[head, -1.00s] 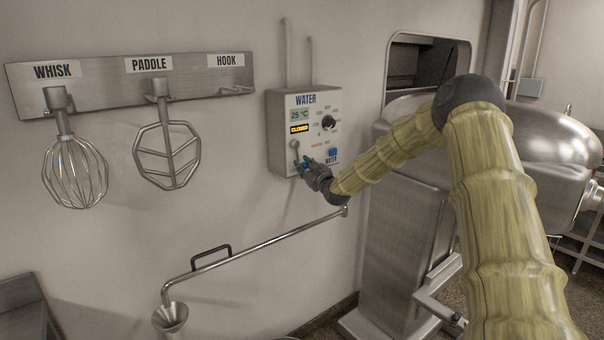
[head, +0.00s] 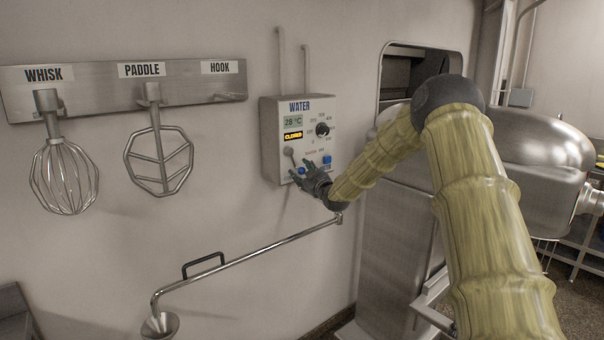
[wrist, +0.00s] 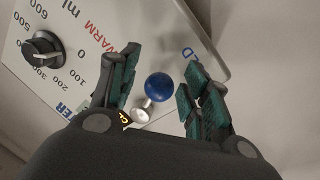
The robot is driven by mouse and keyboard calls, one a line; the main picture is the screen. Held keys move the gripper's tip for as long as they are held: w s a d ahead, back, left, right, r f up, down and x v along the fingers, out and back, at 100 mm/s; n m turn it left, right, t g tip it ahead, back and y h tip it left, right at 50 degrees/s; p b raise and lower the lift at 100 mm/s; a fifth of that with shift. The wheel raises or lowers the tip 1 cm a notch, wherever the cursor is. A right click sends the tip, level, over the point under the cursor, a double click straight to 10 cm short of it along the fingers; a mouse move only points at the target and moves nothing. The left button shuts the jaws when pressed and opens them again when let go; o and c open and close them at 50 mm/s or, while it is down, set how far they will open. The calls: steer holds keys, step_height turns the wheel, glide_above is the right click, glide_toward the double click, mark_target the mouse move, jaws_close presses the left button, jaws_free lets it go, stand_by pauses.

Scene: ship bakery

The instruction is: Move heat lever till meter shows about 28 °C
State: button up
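The grey water control box (head: 270,140) is on the wall in the head view. Its small green meter (head: 292,122) appears to read 28 °C, above a yellow CLOSED display (head: 293,135). The heat lever (head: 289,154) is low on the left of its face, with a blue ball knob (head: 301,171) at its end. In the wrist view the blue knob (wrist: 158,87) on its metal stem sits between my gripper's fingers (wrist: 160,68), with gaps at both sides. My gripper (head: 305,172) is open around the knob in the head view, not closed on it.
A dial (head: 322,130) and a blue WATER button (head: 327,160) are on the right of the box face. A water pipe with a handle (head: 205,262) swings out below. Whisk (head: 65,175) and paddle (head: 158,160) hang at left. A steel mixer (head: 530,150) stands at right.

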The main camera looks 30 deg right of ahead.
steer(key=shift+s, duration=0.15)
steer(key=s+a, duration=0.1)
steer(key=s, duration=1)
steer(key=shift+s+f, duration=0.3)
steer(key=shift+f, duration=0.15)
steer(key=shift+a, duration=0.1)
